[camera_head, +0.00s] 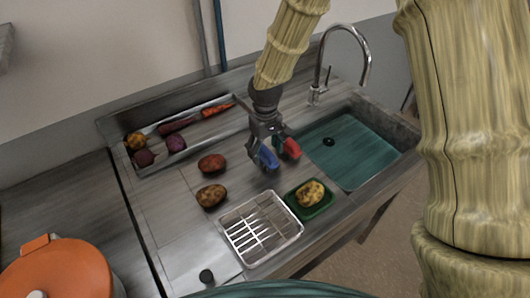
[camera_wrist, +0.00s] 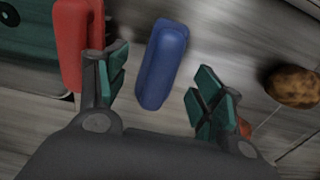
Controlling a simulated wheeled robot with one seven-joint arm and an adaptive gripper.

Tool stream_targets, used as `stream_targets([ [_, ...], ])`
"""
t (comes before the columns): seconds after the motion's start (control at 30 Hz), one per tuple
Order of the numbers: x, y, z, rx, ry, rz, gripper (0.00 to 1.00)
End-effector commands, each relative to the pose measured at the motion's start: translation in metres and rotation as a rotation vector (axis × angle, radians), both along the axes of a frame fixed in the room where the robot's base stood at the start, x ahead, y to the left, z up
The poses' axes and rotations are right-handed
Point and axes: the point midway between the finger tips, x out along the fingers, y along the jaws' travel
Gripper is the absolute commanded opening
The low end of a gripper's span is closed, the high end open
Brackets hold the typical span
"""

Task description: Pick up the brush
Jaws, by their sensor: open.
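My gripper (camera_head: 266,144) is open and empty, pointing down over the counter just left of the sink. In the wrist view its green-padded fingers (camera_wrist: 160,75) stand apart. A blue elongated block-like thing (camera_wrist: 162,65) lies in the gap between them, seen past the fingertips; it also shows below the gripper in the head view (camera_head: 267,158). A red elongated thing (camera_wrist: 75,40) lies at the left finger, which partly covers it; it also shows in the head view (camera_head: 291,148). No bristles show, so I cannot tell which one is the brush. Contact is not visible.
The sink (camera_head: 347,150) with a faucet (camera_head: 324,70) is at right. Potatoes (camera_head: 211,195) lie on the left counter. A wire rack (camera_head: 262,229) and a green dish (camera_head: 307,212) with a potato are in front. A vegetable trough (camera_head: 155,130) is behind; an orange pot (camera_head: 60,272) stands left.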

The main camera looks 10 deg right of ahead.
Motion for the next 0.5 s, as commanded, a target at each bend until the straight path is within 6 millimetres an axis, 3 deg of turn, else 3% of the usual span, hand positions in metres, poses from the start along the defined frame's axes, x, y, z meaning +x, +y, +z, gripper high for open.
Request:
stream_targets([
  [0.37,0.0054,0.0000,-0.0102,0.000,0.004,0.000,0.67],
  [0.5,0.0052,0.0000,-0.0099,0.000,0.004,0.000,0.43],
])
